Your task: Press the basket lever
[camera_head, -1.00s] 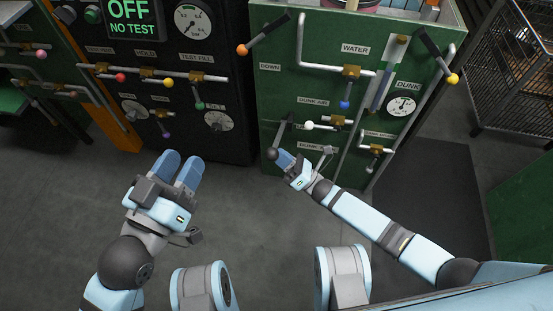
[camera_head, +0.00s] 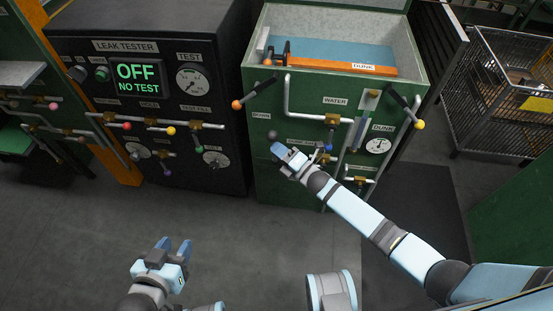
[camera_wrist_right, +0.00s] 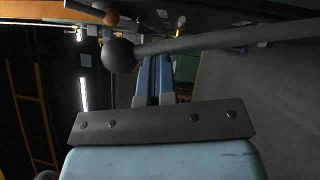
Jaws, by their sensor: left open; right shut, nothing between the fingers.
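A lever with a dark ball knob (camera_head: 272,135) sticks out low on the front of the green dunk tank (camera_head: 268,185). My left gripper (camera_head: 174,246) is open and empty over the floor, well in front of the machines.
An orange-knobbed lever (camera_head: 237,104) and a yellow-knobbed lever (camera_head: 420,125) flank the tank front, with pipes and valves between. The black leak tester (camera_head: 60,45) stands left, its screen reading OFF, NO TEST. A wire cart (camera_head: 490,60) stands right. The floor in front is clear.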

